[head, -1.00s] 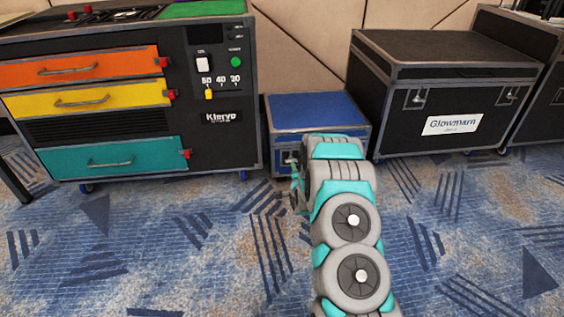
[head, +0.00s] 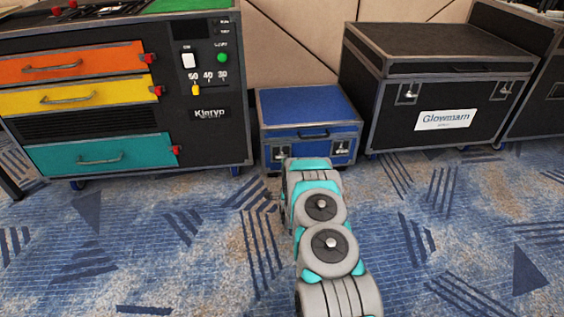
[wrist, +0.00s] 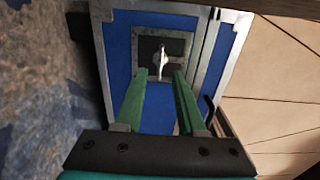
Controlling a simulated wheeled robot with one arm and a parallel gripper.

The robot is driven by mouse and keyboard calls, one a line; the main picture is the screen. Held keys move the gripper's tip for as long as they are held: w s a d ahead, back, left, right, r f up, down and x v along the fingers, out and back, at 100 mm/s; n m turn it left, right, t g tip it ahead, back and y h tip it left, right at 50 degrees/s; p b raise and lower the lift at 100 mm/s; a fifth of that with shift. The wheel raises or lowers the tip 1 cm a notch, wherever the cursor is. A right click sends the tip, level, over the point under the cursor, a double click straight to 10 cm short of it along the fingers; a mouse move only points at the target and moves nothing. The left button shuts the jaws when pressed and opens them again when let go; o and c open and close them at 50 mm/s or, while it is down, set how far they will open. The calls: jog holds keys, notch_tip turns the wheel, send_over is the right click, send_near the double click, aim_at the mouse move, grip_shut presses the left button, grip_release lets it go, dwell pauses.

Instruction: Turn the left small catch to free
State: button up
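The small blue case (head: 305,103) stands on the carpet against the wall, with a handle and two small catches on its front. The left small catch (head: 281,152) shows just above my arm, the right one (head: 342,149) in the clear. In the wrist view, turned sideways, the left catch's pale metal lever (wrist: 161,58) sits on a dark square plate on the blue front. My gripper (wrist: 160,72) is open, its two green fingers pointing at the catch, one to each side of the lever. I cannot tell whether they touch. The head view hides the gripper behind my arm.
A black rack with orange, yellow and teal drawers (head: 98,153) stands close on the left. A large black case (head: 434,62) labelled Glowmarn stands close on the right, with another dark case beyond. Patterned carpet (head: 420,240) in front is clear.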

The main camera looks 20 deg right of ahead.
aim_at(281, 156)
jog(key=x, duration=0.4)
jog(key=shift+w, duration=0.35)
grip_shut()
dwell(0.4)
